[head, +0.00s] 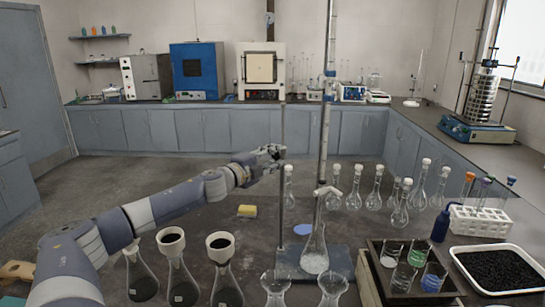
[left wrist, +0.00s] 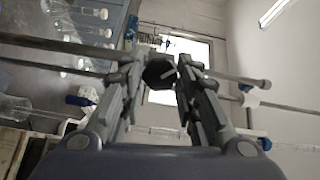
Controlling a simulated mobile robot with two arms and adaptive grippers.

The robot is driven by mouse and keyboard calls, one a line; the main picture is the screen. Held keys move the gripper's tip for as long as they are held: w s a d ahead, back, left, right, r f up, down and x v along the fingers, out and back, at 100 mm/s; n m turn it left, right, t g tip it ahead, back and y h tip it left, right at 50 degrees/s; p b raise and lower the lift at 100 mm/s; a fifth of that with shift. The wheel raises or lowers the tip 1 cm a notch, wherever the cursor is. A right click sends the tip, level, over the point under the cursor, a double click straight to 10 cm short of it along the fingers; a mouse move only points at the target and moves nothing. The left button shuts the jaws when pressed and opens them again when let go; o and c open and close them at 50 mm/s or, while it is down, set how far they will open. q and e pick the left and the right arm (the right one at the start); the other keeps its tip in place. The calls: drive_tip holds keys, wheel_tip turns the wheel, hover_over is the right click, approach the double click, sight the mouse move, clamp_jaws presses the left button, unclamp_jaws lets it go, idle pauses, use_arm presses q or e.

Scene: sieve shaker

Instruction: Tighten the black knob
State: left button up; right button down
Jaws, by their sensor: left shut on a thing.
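My left gripper (head: 272,152) reaches in from the left and is at the upright metal rod (head: 282,205) of the stand in the middle of the table. In the left wrist view, the black knob (left wrist: 158,74) sits between the two fingertips of my left gripper (left wrist: 160,82), which is shut on it. The knob looks dark and many-sided, with a light mark on its face. In the head view I cannot make out the knob clearly at the gripper. My right gripper is in neither view.
A flask (head: 314,252) stands on the stand's base, beneath a tall glass column (head: 327,95). Dark-filled flasks (head: 183,285) with funnels stand near my arm. Stoppered flasks (head: 375,188), a white tube rack (head: 478,221) and a black-filled tray (head: 497,270) are to the right. The sieve shaker (head: 482,100) is at back right.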

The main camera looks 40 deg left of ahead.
use_arm(q)
drive_tip(key=shift+a+r+m, duration=0.15)
drive_tip(key=shift+r+m, duration=0.1)
drive_tip(key=shift+m, duration=0.25)
idle(0.3)
drive_tip(key=o, duration=0.9)
drive_tip(key=shift+w, duration=0.1)
drive_tip(key=shift+o, duration=0.8)
drive_tip(key=shift+w+f+m, duration=0.1)
drive_tip(key=shift+f+m, duration=0.1)
drive_tip(key=shift+m, duration=0.1)
drive_tip(key=shift+s+f, duration=0.1)
drive_tip(key=shift+s, duration=0.1)
drive_tip(key=shift+s+f, duration=0.15)
drive_tip(key=shift+s, duration=1.25)
drive_tip(key=s, duration=0.9)
drive_tip(key=shift+d+r, duration=0.25)
drive_tip(key=shift+d, duration=0.1)
